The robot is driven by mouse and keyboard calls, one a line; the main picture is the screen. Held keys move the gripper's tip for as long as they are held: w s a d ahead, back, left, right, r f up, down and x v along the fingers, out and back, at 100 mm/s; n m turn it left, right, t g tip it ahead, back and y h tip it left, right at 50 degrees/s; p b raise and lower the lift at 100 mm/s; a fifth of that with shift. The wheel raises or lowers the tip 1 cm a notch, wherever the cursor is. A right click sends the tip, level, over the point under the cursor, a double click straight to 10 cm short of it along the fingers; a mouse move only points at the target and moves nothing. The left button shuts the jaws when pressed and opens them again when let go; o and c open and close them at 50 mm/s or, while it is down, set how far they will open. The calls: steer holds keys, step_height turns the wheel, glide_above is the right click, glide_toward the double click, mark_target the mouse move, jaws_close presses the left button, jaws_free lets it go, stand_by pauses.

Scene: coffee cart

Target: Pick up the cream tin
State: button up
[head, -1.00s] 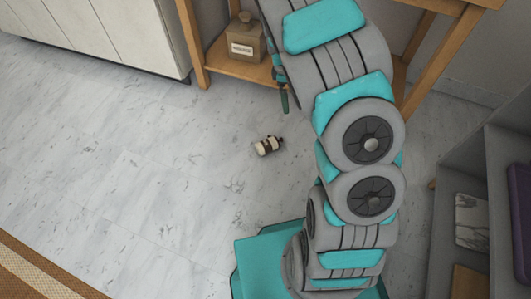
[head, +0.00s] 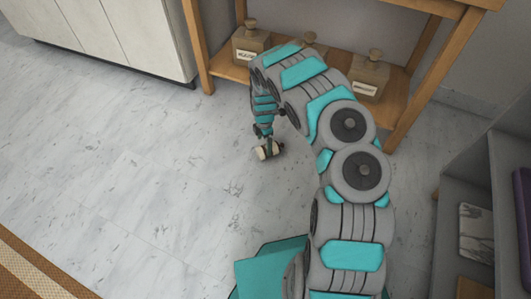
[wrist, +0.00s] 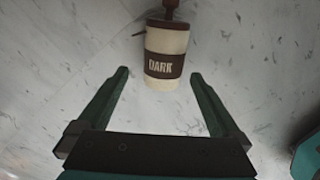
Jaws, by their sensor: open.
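The cream tin (head: 264,154) lies on its side on the marble floor in the head view. In the wrist view the cream tin (wrist: 166,42) has a dark brown band reading "DARK", a dark rim and a knob at its far end. My gripper (wrist: 159,76) is open and empty, with one dark green finger on each side of the tin's near end in the picture. I cannot tell how far the fingertips are above the floor. In the head view my gripper (head: 264,136) is right at the tin and hides part of it.
A wooden shelf unit (head: 225,72) stands behind, with labelled jars (head: 249,43) on its low board, close to my arm. A white cabinet (head: 115,35) is at the back left. A grey shelf (head: 462,170) stands at the right.

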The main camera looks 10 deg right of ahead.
steer(key=f, duration=0.2)
steer(key=f+b, duration=0.1)
steer(key=f, duration=0.3)
steer(key=shift+s+d+b, duration=0.25)
steer(key=shift+b, duration=0.1)
jaws_close()
stand_by(0.5)
